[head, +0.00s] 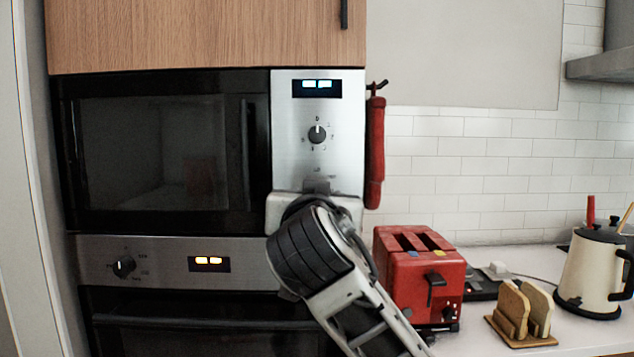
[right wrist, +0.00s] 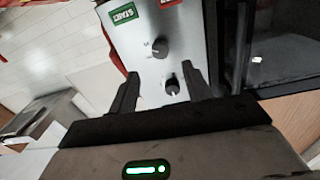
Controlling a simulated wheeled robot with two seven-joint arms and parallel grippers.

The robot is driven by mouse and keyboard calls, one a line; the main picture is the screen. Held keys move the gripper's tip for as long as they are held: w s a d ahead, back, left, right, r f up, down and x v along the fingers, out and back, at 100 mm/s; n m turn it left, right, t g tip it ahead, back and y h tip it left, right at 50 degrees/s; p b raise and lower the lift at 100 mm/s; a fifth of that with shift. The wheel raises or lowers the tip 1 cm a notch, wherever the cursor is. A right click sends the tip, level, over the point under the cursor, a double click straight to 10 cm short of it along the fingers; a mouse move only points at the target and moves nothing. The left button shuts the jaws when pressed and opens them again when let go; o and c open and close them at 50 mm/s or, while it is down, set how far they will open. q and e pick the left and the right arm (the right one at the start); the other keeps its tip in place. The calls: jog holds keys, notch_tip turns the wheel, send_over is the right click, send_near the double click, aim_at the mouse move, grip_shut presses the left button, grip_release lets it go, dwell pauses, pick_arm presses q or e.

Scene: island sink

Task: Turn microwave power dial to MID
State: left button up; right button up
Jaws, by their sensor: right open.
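The microwave (head: 165,155) has a silver control panel (head: 290,160) on its right side. An upper dial (head: 317,133), black with a white pointer pointing up, shows below the lit display. In the right wrist view, which is upside down, this dial seems to be the smaller one (right wrist: 172,85). A second dial (right wrist: 160,47) lies nearer the green START button; my gripper hides it in the head view. The labels are too small to read, so I cannot tell which dial sets power. My right gripper (right wrist: 161,75) is open and empty in front of the panel. My left gripper is out of view.
An oven (head: 180,262) with its own dial (head: 123,266) is below the microwave. A red mitt-like item (head: 375,150) hangs right of the panel. A red toaster (head: 420,280), bread rack (head: 520,315) and cream kettle (head: 590,275) stand on the counter.

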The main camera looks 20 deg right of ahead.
jog(key=p+x, duration=0.1)
jog(key=x, duration=0.6)
jog(key=shift+w+p, duration=0.25)
jog(key=shift+p, duration=0.1)
jog(key=shift+d, duration=0.1)
jog(key=c, duration=1)
